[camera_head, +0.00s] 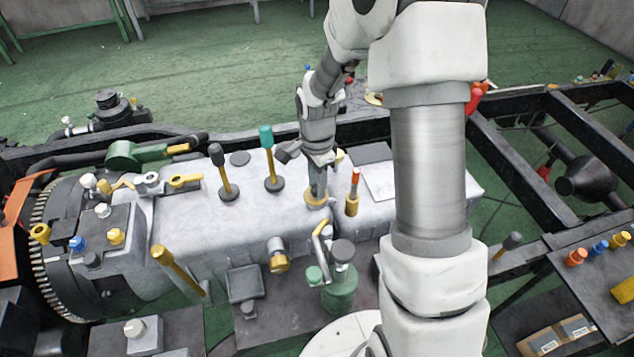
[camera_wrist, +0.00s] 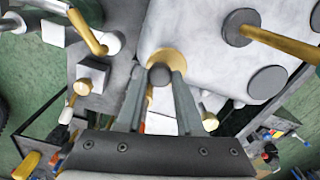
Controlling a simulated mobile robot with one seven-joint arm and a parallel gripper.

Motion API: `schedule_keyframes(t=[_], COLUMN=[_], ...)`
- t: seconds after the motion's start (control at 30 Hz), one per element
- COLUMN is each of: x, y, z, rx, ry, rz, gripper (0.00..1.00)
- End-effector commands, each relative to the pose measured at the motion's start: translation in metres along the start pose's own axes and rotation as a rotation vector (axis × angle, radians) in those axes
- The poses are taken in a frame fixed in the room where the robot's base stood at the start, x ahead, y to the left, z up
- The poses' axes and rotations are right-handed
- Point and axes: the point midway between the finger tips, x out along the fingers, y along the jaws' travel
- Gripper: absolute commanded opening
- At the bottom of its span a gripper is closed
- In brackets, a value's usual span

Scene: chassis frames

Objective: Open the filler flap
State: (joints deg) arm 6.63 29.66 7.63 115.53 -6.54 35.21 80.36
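My gripper (camera_head: 317,194) points down at a gold disc (camera_wrist: 168,56) on top of the long pale grey housing (camera_head: 230,190). In the wrist view a dark round knob (camera_wrist: 160,74) sits at the gold disc, between my two fingertips (camera_wrist: 162,76). The fingers stand apart with the knob close to both. I cannot tell whether they press on it. In the head view my gripper hides the knob and part of the disc. No part is labelled as the filler flap, and I cannot tell for sure which it is. The disc lies flat on the housing.
A green-knobbed lever (camera_head: 268,158) and a dark-knobbed lever (camera_head: 222,172) stand to the left. An orange-tipped gold lever (camera_head: 353,190) stands close on the right. A green canister (camera_head: 340,285) is in front. Dark frame rails (camera_head: 530,150) run along the right.

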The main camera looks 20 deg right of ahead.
Motion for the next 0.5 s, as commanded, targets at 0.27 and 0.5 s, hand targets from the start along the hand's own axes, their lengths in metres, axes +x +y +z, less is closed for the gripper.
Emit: schedule_keyframes(t=[0.27, 0.5], x=[-0.0003, -0.0004], y=[-0.0002, -0.0003], z=[0.0000, 0.0000], rx=[0.000, 0.000], ry=[0.000, 0.000], rz=[0.000, -0.001], gripper=[0.00, 0.00])
